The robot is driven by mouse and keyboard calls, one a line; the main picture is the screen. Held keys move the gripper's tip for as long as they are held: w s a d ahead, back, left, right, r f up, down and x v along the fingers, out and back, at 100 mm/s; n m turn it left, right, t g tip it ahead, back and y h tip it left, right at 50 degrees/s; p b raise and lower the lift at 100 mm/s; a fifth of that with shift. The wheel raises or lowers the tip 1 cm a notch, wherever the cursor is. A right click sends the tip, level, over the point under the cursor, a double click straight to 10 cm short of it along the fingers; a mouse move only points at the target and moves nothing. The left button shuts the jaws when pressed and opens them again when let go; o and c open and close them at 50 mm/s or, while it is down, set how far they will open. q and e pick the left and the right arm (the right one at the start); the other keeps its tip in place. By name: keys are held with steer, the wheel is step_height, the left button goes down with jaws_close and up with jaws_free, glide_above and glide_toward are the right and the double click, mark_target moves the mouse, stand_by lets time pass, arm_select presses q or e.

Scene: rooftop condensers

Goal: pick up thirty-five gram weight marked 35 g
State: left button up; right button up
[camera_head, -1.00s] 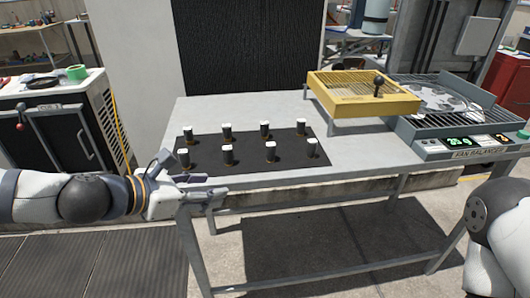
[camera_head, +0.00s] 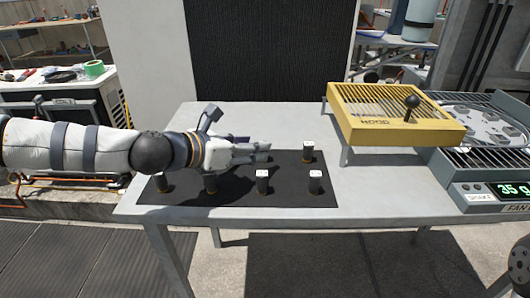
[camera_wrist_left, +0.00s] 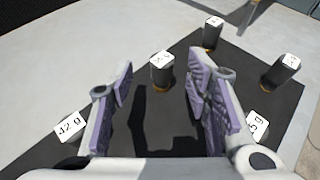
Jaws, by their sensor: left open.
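Black cylindrical weights with white tops stand upright on a dark mat (camera_head: 240,193). In the head view they include a back-right weight (camera_head: 308,152), a front-right one (camera_head: 315,182) and one left of it (camera_head: 262,182). My left gripper (camera_head: 265,152) is open and empty, low over the mat, pointing right; its arm hides part of the back row. In the left wrist view, a weight (camera_wrist_left: 161,70) stands ahead between the open fingers (camera_wrist_left: 160,95). A near-right weight's label (camera_wrist_left: 256,126) ends in "5 g", its start hidden. I cannot tell which weight is marked 35 g. My right gripper is out of view.
The table top between mat and balance is clear. Two more weights (camera_wrist_left: 212,32) (camera_wrist_left: 287,69) stand farther ahead.

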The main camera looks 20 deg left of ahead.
arm_select(q)
steer(key=x, duration=0.4)
steer(key=shift+w+d, duration=0.15)
steer(key=shift+w, duration=0.05)
jaws_close()
